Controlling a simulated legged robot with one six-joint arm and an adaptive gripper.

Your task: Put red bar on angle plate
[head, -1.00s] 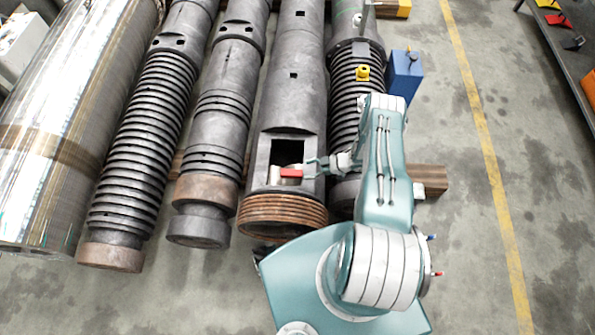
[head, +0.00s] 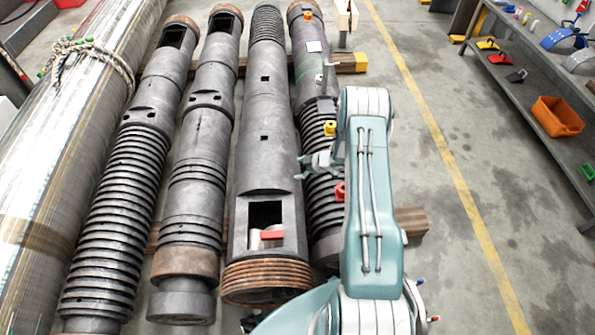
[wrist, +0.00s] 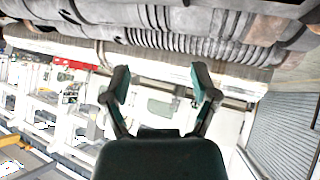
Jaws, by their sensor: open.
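The red bar (head: 271,235) lies in the rectangular opening of the third barrel from the left. A light grey metal piece (head: 255,240) is against it, with the bar across its top; I cannot tell for sure whether this is the angle plate. My gripper (head: 303,168) is open and empty, apart from the bar and farther up the picture, near the ribbed right barrel. In the wrist view the open fingers (wrist: 161,82) have nothing between them. Neither the bar nor the plate can be made out there.
A yellow piece (head: 329,128), another red piece (head: 340,191) and an upright metal part (head: 325,78) sit on the right barrel (head: 322,215). A shelf with an orange bin (head: 557,117) stands at right. The floor beside the yellow line is clear.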

